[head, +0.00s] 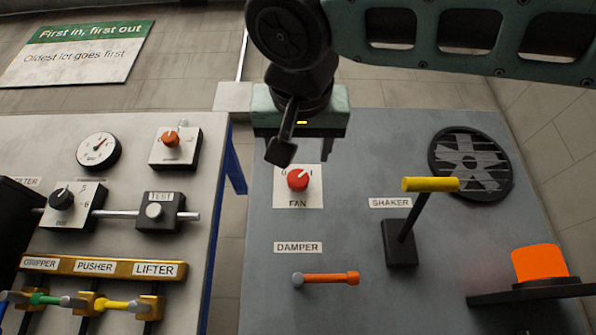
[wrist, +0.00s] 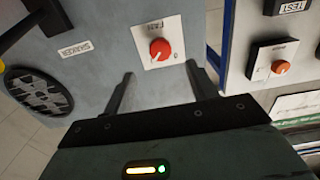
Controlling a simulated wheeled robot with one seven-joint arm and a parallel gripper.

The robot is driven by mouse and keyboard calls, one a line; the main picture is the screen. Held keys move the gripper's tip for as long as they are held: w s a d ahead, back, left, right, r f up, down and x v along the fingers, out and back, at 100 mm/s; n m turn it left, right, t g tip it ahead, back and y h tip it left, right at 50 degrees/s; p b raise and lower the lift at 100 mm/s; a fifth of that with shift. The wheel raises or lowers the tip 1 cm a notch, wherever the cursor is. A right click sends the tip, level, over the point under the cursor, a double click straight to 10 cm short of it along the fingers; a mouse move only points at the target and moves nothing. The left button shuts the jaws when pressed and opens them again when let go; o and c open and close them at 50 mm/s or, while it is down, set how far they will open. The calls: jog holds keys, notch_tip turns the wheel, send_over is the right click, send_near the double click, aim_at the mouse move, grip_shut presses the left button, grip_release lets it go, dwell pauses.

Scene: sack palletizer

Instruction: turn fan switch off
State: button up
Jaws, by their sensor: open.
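The fan switch is a round red knob (head: 298,180) on a white plate labelled FAN, with a 0 on the left and a 1 on the right. In the wrist view the red knob (wrist: 160,48) shows between and beyond the fingers, with a pale mark on its lower left, the side away from the 0. In the head view the mark is too small to read surely. My gripper (head: 305,142) is above the plate in the head view, apart from the knob. In the wrist view my gripper (wrist: 159,70) is open and empty.
The shaker lever (head: 430,185) with its yellow handle stands right of the fan plate. The orange damper handle (head: 326,279) lies below. A round vent (head: 470,163) and an orange dome (head: 540,263) are further right. A separate panel (head: 120,135) with other controls is left, across a gap.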

aim_at(299, 178)
jog(key=w+p, duration=0.3)
jog(key=w, duration=0.6)
jog(key=shift+w+d, duration=0.15)
jog(key=shift+d, duration=0.05)
jog(key=shift+c, duration=0.4)
jog(key=c, duration=0.9)
